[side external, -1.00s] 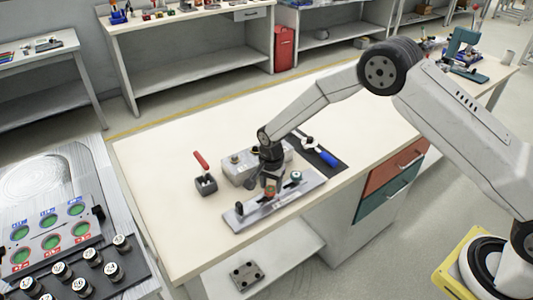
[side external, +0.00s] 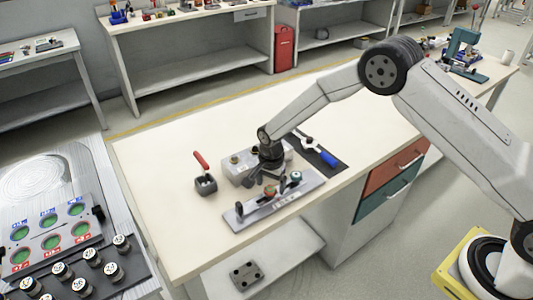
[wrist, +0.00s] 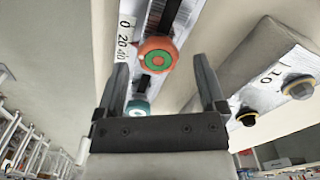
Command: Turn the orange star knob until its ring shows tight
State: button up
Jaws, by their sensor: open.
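The orange star knob (wrist: 149,47) shows in the wrist view between the fingertips, with a green ring (wrist: 157,61) on its face around an orange centre. In the side view the knob (side external: 270,190) is small, on the pale plate (side external: 240,220) under my gripper. My gripper (wrist: 160,65) is open, a finger on each side of the knob with visible gaps; I see no contact. In the side view my gripper (side external: 268,180) hangs over the plate. A teal knob (wrist: 138,108) sits farther along the same plate, partly hidden by the gripper body.
A grey block with knobs (side external: 235,170) stands behind the plate. A small box with a red lever (side external: 205,183) is to the left. A dark mat (side external: 325,155) with a blue-handled tool lies to the right. The bench's left and front areas are clear.

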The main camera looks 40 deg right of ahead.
aim_at(274, 188)
jog(key=shift+r, duration=3.95)
jog(key=s+d+r+n+t, duration=0.1)
jog(key=s+d+r+n, duration=0.1)
jog(key=s, duration=0.6)
jog(key=s+d+r+n, duration=0.3)
jog(key=s+d+n, duration=0.1)
jog(key=s+n, duration=0.2)
jog(key=s+d+r+n+t, duration=0.1)
jog(key=s+d+r+n, duration=0.2)
jog(key=s, duration=0.6)
jog(key=shift+s+d+r+n+t, duration=0.3)
jog(key=shift+d+n, duration=0.25)
jog(key=shift+n, duration=0.35)
